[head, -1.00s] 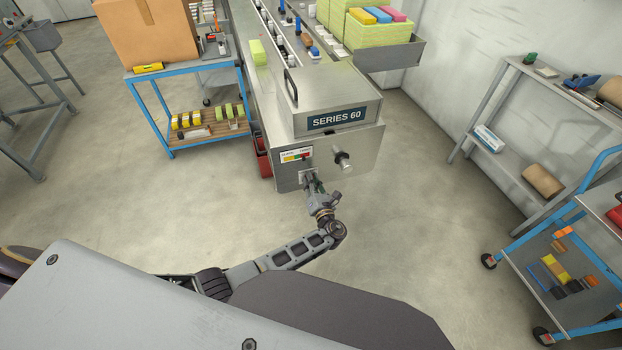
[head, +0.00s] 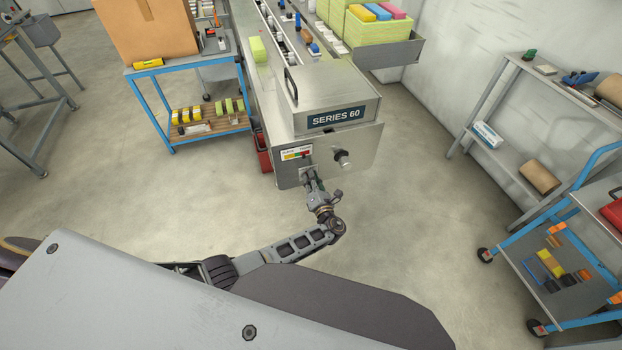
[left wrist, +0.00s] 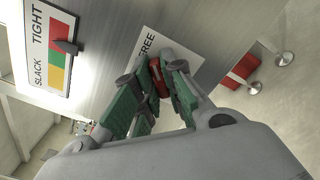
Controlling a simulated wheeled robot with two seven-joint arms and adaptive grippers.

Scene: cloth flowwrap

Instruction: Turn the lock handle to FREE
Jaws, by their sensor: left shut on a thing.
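The lock handle (left wrist: 157,82) shows as a small red piece between the green-padded fingers of my left gripper (left wrist: 162,70) in the left wrist view. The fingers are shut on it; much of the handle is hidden. A white label plate (left wrist: 148,36) behind it reads FREE, its other part covered by the fingers. In the head view my left gripper (head: 308,175) meets the front panel (head: 353,160) of the SERIES 60 machine, below the coloured gauge (head: 296,153). The handle cannot be made out there. My right gripper is not in view.
A blue cart (head: 166,106) stands left of the machine, with a red bin (head: 263,158) between. The floor in front is clear. Shelves and another cart stand at right.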

